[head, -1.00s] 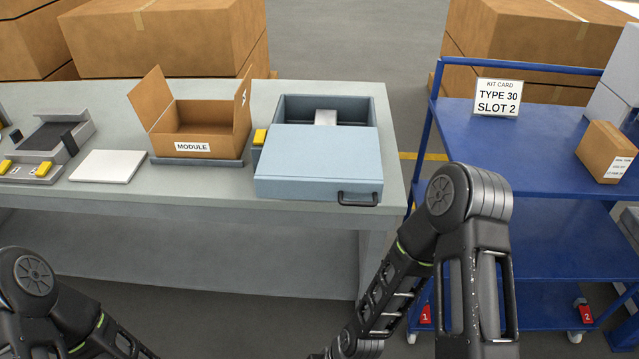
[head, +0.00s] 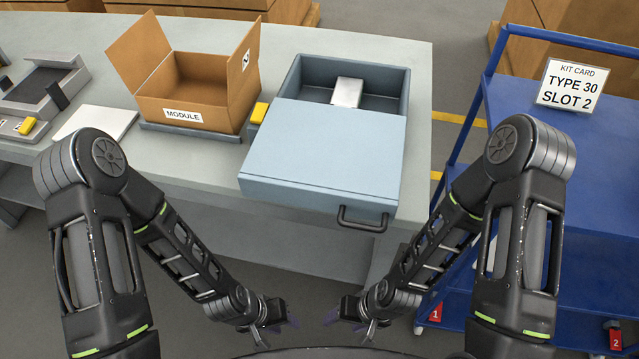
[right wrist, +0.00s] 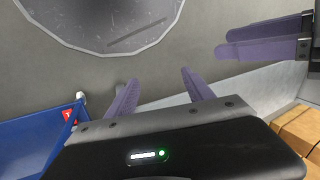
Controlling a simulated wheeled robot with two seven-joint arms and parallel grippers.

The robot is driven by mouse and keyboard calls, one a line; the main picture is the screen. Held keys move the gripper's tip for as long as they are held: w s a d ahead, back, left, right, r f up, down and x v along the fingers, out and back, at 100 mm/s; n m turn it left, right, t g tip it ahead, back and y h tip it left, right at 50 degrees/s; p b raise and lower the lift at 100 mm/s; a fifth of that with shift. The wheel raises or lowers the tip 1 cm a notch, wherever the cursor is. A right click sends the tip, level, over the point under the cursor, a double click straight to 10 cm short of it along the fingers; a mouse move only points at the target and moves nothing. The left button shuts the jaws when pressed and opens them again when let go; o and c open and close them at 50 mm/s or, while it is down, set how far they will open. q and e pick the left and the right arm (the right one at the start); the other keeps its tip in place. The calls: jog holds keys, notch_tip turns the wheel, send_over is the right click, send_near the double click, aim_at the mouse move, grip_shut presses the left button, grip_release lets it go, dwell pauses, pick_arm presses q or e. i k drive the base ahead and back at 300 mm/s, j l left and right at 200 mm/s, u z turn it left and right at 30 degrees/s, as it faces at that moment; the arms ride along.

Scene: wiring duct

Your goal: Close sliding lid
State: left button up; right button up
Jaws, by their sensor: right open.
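The blue-grey box (head: 402,100) stands at the right end of the table. Its sliding lid (head: 325,150) covers the near part, and the far part is open, showing a light grey block (head: 347,92) inside. A dark handle (head: 362,218) sits at the lid's front right edge. My left gripper (head: 285,318) is low in front of the table, well apart from the lid; its fingers are too small to judge. My right gripper (head: 340,315) is also low, below the handle and apart from it. In the right wrist view its two purple fingers (right wrist: 158,97) are spread and empty.
An open carton marked MODULE (head: 185,95) stands left of the box, with a yellow block (head: 259,113) between them. A white plate (head: 95,122) lies further left. A blue cart (head: 590,170) with a kit card (head: 569,86) stands at the right.

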aim_at(342, 162)
jog(key=k+j, duration=0.2)
jog(key=k, duration=0.25)
jog(key=k+j, duration=0.2)
jog(key=k, duration=0.25)
